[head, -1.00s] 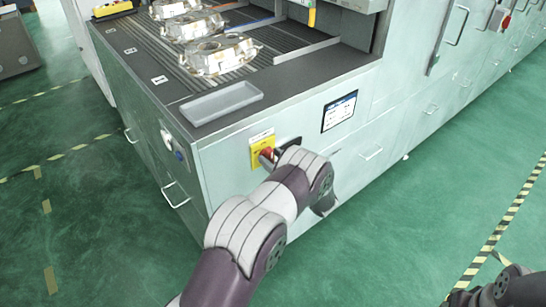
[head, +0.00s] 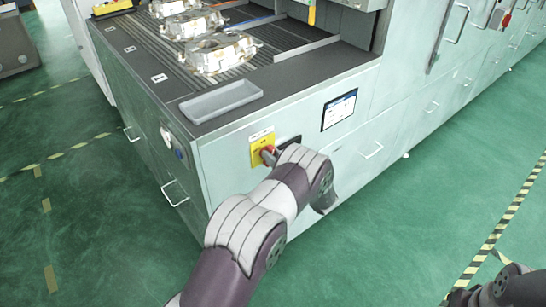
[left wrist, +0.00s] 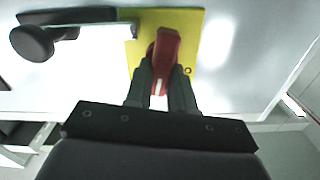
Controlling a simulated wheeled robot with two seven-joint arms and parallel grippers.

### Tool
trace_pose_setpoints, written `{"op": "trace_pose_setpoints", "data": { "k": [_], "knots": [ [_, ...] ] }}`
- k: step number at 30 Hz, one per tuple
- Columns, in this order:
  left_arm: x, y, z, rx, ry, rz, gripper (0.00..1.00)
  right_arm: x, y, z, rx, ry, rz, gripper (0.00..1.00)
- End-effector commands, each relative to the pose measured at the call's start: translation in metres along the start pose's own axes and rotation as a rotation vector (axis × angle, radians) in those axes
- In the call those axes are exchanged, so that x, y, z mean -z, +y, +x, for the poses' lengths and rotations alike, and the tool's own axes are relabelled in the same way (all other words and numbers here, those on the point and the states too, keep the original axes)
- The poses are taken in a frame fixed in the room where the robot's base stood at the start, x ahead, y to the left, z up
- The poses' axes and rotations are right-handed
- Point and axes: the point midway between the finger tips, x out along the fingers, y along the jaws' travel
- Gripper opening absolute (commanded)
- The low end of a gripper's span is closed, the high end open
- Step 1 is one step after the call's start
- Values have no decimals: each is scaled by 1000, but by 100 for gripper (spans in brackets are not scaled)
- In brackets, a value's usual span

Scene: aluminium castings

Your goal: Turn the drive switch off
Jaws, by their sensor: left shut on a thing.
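The drive switch is a red rotary handle (left wrist: 165,48) on a yellow plate (left wrist: 196,28) in the left wrist view. In the head view the red handle (head: 268,156) and its yellow plate (head: 257,140) are on the front of the grey-green cabinet, near its left corner. My left gripper (left wrist: 162,85) is shut on the red handle, one dark finger on each side. In the wrist view the handle stands nearly upright, with a white mark at its lower end. My left arm partly hides the gripper in the head view. My right gripper is not visible.
A black handle with a round knob (left wrist: 32,43) is beside the plate. A screen (head: 339,110) is to the right of the switch. A grey tray (head: 221,101) and metal castings (head: 220,52) are on top of the cabinet (head: 240,185). The green floor in front is clear.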

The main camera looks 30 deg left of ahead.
Motion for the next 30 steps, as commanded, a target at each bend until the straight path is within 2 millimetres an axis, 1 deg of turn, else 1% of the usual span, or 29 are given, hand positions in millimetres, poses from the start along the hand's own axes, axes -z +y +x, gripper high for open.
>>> {"op": "trace_pose_setpoints", "data": {
  "k": [30],
  "knots": [
    [-4,9,0,0,1,956,0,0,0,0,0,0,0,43]
  ]
}}
